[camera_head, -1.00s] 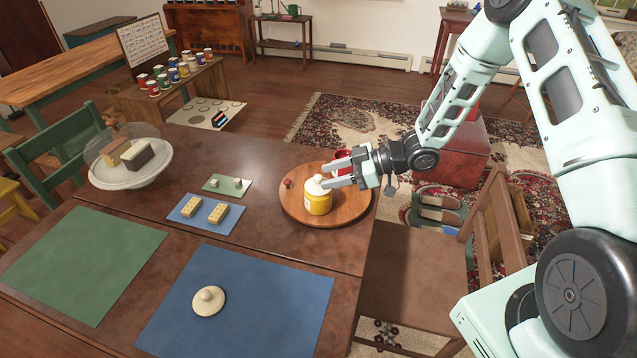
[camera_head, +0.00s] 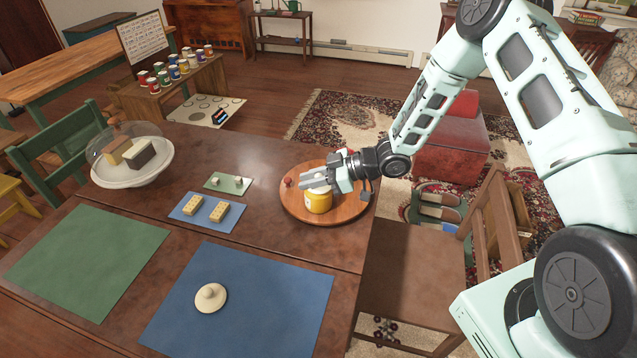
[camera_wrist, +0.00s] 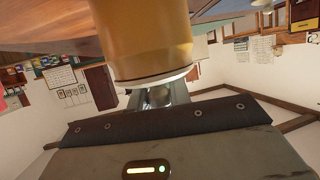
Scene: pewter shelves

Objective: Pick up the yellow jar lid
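The yellow jar (camera_head: 318,203) stands upright on a round wooden board (camera_head: 350,214) near the table's right edge. Its pale lid is mostly hidden behind my gripper (camera_head: 313,180), which reaches in from the right at lid height. In the wrist view the jar (camera_wrist: 150,40) appears upside down and large, with a pale rim (camera_wrist: 158,80) towards my gripper (camera_wrist: 157,97). My fingers lie close around the knob area, but I cannot tell whether they are clamped on it. The jar still touches the board.
Another cream knobbed lid (camera_head: 210,298) lies on the blue mat (camera_head: 265,310). A small red thing (camera_head: 288,182) is on the board's left. Yellow blocks (camera_head: 219,212) sit on a small blue mat. A glass-domed dish (camera_head: 130,165) stands at left. The green mat (camera_head: 85,260) is bare.

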